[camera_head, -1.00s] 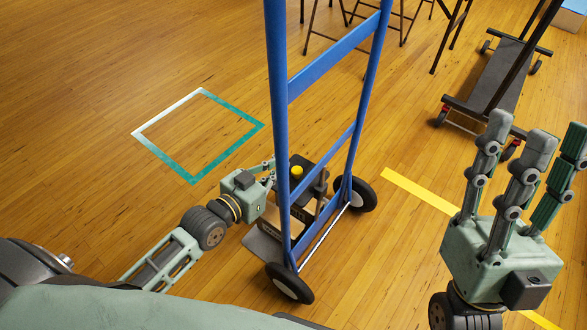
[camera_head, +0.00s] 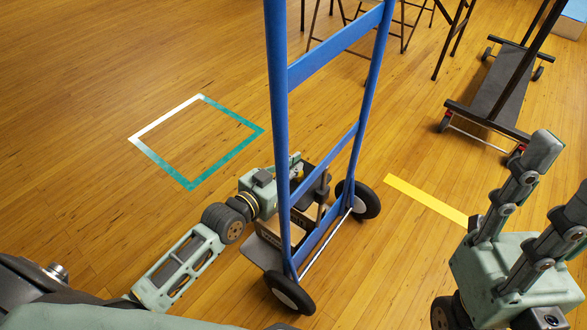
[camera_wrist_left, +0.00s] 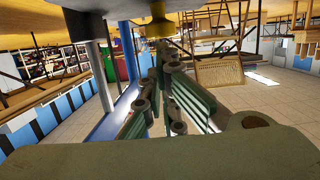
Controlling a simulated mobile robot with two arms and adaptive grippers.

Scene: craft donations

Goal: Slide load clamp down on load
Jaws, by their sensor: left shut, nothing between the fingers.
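A blue hand truck (camera_head: 279,110) stands upright on two black wheels. Low in its frame is the dark load clamp (camera_head: 318,184), partly hidden by the left rail and my gripper. Its yellow knob shows at the top of the left wrist view (camera_wrist_left: 158,24). The load, a tan and dark box (camera_head: 285,229), sits on the toe plate below the clamp. My left gripper (camera_head: 296,164) is at the clamp, partly behind the rail; its fingers are together and empty in the left wrist view (camera_wrist_left: 168,92). Contact is unclear. My right gripper (camera_head: 545,205) is open, empty and apart at lower right.
A teal and white square (camera_head: 193,187) is marked on the wood floor to the left, with clear floor around it. A yellow strip (camera_head: 425,200) lies right of the hand truck. A dark wheeled cart (camera_head: 495,90) stands at upper right. Folding-type legs (camera_head: 405,20) show behind.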

